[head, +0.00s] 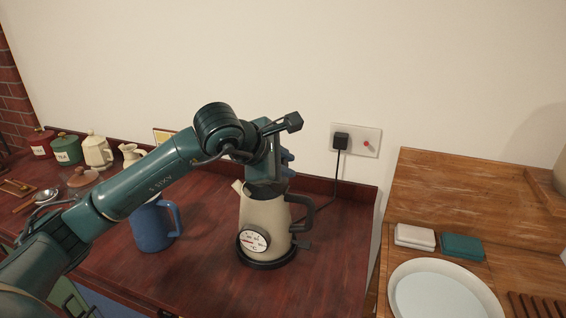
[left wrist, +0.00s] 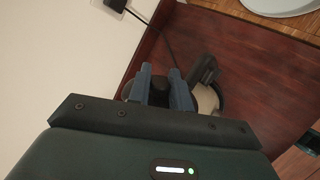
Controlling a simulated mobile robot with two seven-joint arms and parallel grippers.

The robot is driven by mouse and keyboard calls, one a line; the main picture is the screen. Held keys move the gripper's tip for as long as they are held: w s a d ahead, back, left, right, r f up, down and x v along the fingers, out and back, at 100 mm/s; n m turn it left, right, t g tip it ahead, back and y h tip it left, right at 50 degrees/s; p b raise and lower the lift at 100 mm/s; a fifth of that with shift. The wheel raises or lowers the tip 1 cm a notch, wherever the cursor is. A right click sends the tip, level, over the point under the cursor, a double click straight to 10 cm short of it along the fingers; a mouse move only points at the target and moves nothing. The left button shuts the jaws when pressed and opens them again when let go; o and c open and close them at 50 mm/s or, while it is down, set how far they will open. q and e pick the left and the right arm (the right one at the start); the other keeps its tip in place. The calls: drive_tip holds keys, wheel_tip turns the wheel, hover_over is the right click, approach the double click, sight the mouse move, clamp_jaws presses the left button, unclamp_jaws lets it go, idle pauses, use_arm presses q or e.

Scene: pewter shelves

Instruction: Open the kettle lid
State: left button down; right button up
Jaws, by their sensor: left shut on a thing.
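The cream kettle (head: 262,216) stands upright on its dark round base (head: 268,259), with a dial on its front and a black handle (head: 304,208) on its right side. My left gripper (head: 286,160) is over the kettle's top, its blue fingers partly hidden behind the wrist. In the left wrist view the fingers (left wrist: 160,80) are closed on a small dark part that looks like the lid knob (left wrist: 160,90). The cream kettle body (left wrist: 207,100) and handle (left wrist: 204,70) show beside them. The lid is mostly hidden, so how far it is raised is unclear. My right gripper is not in view.
A blue mug (head: 150,230) stands left of the kettle, under my left arm. Canisters and a cream pot (head: 97,152) line the back left. A black plug (head: 341,141) with a cord is in the wall behind. A white plate (head: 440,295) lies at right.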

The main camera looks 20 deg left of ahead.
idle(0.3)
use_arm(q)
drive_tip(key=c, duration=1.3)
unclamp_jaws()
drive_tip(key=b+v, duration=0.2)
drive_tip(key=v, duration=1.1)
drive_tip(key=shift+c, duration=0.3)
